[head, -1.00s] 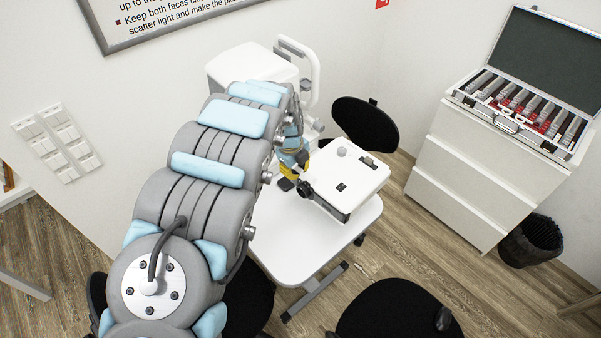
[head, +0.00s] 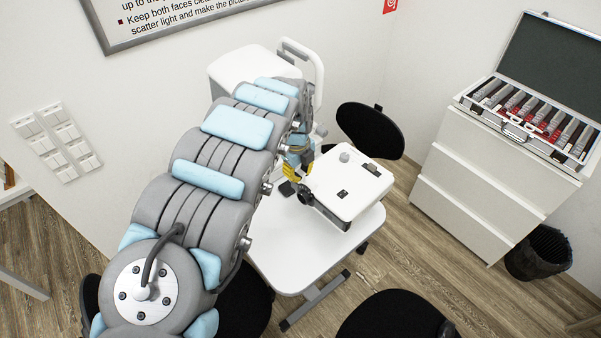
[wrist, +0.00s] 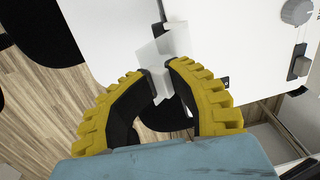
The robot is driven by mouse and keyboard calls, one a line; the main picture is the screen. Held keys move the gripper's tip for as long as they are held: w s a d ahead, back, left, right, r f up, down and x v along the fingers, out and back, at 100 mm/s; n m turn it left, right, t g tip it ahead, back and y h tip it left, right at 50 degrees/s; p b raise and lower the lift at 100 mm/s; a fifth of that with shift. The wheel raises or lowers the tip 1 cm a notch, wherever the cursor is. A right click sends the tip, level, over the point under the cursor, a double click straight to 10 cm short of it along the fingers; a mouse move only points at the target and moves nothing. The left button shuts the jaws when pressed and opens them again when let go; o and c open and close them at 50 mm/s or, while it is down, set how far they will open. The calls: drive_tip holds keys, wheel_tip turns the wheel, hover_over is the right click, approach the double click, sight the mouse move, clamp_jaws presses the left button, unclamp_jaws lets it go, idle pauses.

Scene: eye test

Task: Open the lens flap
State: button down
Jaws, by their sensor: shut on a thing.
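My gripper (wrist: 163,82) has yellow ribbed fingers with black inner pads. In the wrist view its tips are closed on a small pale, whitish flap piece (wrist: 163,48), which I take for the lens flap. In the head view, my gripper (head: 298,170) is at the left side of the white box-shaped device (head: 350,190) on the table. The flap cannot be made out there.
The device stands on a small white table (head: 300,262). A larger white instrument (head: 245,72) is behind my arm. Black chairs (head: 368,130) stand near the table. A white drawer cabinet (head: 480,180) with an open lens case (head: 528,122) is at right. A black bin (head: 540,252) is beside it.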

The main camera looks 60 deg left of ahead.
drive_tip(key=shift+f, duration=0.1)
drive_tip(key=c, duration=1.4)
unclamp_jaws()
drive_tip(key=shift+w, duration=0.1)
drive_tip(key=shift+c, duration=0.2)
drive_tip(key=shift+a+r, duration=0.15)
drive_tip(key=shift+r, duration=0.55)
wheel_tip(320, 180, up, 11)
drive_tip(key=s, duration=0.1)
drive_tip(key=shift+d, duration=0.25)
drive_tip(key=shift+s, duration=0.1)
